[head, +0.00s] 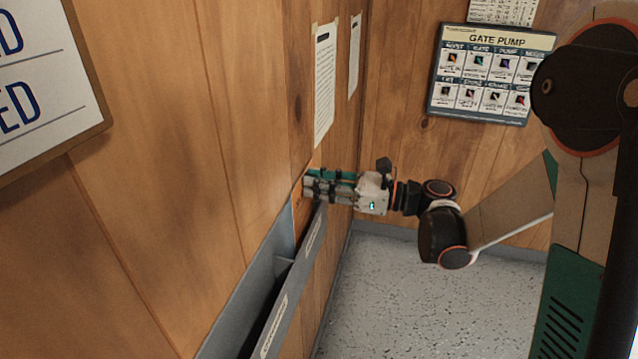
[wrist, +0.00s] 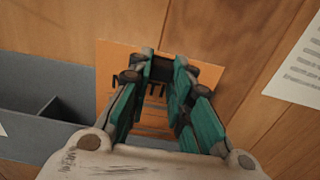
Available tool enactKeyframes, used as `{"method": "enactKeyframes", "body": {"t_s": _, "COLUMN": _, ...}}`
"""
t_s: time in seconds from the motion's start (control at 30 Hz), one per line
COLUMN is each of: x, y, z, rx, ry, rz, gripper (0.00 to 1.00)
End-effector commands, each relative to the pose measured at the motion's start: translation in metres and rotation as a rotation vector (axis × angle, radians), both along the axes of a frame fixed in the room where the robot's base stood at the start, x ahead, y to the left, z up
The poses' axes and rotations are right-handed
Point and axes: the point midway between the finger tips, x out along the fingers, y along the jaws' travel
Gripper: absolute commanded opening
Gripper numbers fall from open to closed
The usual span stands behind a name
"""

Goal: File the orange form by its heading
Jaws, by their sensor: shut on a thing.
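The orange form (wrist: 208,72) is upright against the wood wall in the wrist view, with dark heading letters mostly hidden behind my fingers. Its edge (head: 300,212) also shows in the head view, at the far end of the grey wall rack (head: 262,262). My gripper (wrist: 162,72) is shut on the form; in the head view my gripper (head: 308,188) reaches in from the right, just above the rack's far compartment. The rack (wrist: 45,62) also shows at left in the wrist view, with a divider. I cannot tell how far the form's lower edge sits inside the compartment.
White labels (head: 274,326) on the rack front are too slanted to read. Paper sheets (head: 325,85) hang on the wall above. A "GATE PUMP" board (head: 490,73) is on the far wall, and a framed sign (head: 40,80) is at left. Speckled floor (head: 400,300) below is clear.

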Motion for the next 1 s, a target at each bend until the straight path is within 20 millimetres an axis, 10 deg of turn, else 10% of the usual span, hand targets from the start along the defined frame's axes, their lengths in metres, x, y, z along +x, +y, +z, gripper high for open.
{"method": "enactKeyframes", "body": {"t_s": 0.17, "x": 0.0, "y": 0.0, "z": 0.0, "rx": 0.0, "ry": 0.0, "rz": 0.0, "gripper": 0.43}}
{"method": "enactKeyframes", "body": {"t_s": 0.57, "x": -0.001, "y": -0.005, "z": 0.0, "rx": 0.0, "ry": 0.0, "rz": -0.002, "gripper": 0.43}}
{"method": "enactKeyframes", "body": {"t_s": 1.0, "x": -0.027, "y": -0.079, "z": 0.0, "rx": 0.0, "ry": 0.0, "rz": -0.004, "gripper": 0.43}}
